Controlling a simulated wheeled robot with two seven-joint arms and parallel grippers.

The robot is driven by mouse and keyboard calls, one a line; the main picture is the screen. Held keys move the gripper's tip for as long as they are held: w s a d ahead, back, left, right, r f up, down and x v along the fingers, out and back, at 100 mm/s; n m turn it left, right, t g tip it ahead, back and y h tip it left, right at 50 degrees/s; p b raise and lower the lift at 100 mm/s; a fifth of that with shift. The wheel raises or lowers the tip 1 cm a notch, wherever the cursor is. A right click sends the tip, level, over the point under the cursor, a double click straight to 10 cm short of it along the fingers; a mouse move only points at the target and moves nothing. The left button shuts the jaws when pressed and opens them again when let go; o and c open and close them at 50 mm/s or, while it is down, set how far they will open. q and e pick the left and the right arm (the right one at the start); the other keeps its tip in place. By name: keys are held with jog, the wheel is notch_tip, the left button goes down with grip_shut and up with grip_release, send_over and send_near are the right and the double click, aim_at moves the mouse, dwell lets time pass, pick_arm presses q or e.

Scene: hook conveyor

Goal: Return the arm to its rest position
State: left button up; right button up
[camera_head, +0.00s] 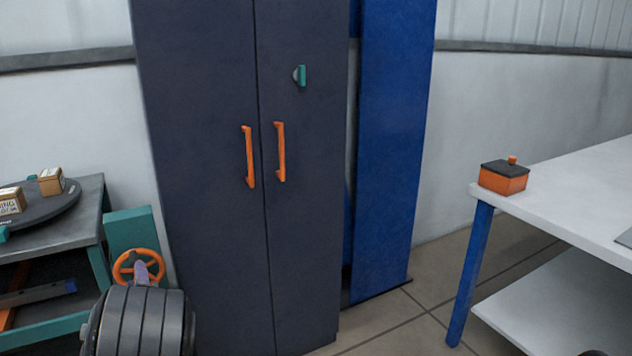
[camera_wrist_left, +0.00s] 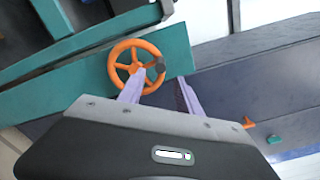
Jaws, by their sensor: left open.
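My left arm comes in at the bottom left of the head view, with dark ribbed links. My left gripper (camera_head: 146,268) is small there and mostly hidden behind that arm. In the left wrist view the gripper (camera_wrist_left: 160,92) shows two pale lilac fingers spread apart, with nothing held between them. An orange handwheel (camera_head: 138,267) on a teal panel (camera_head: 128,231) lies just beyond the fingers. The wheel also shows in the left wrist view (camera_wrist_left: 124,46), where one finger overlaps its lower part. I cannot tell whether they touch. My right gripper is not in view.
A dark cabinet (camera_head: 200,230) with orange handles stands ahead, beside a blue column (camera_head: 390,150). At left, a grey table (camera_head: 90,205) bears a round turntable with small boxes. At right, an orange box (camera_head: 503,178) sits on a white table (camera_head: 570,190). Floor shows between.

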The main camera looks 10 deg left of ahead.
pick_arm(q)
jog(key=s+d+f+n+g+h, duration=0.25)
jog(key=d+f+n, duration=0.3)
jog(key=f, duration=0.35)
jog(key=s+d+f+n+g+h, duration=0.1)
jog(key=d+f+n+g+h, duration=0.15)
jog(key=d+f+n, duration=0.5)
jog(key=s+d+f+n+g+h, duration=0.2)
jog(key=s+d+f+h, duration=0.1)
jog(key=s+d+f, duration=0.5)
jog(key=s+d+f+n+g+h, duration=0.1)
jog(key=s+d+f+g+h, duration=0.1)
jog(key=s+d+f, duration=0.5)
jog(key=s+d+f+n+g+h, duration=0.1)
jog(key=s+d+f+g+h, duration=0.15)
jog(key=s+d, duration=0.55)
jog(key=s+d+f+n+g+h, duration=0.1)
jog(key=s+d+f+g+h, duration=0.2)
jog(key=s+d, duration=0.55)
notch_tip(320, 180, up, 12)
jog(key=w+d+p, duration=0.1)
jog(key=w+p, duration=0.1)
jog(key=p, duration=1.1)
jog(key=shift+r+n+t, duration=0.25)
jog(key=shift+n+t, duration=0.05)
jog(key=shift+t, duration=0.15)
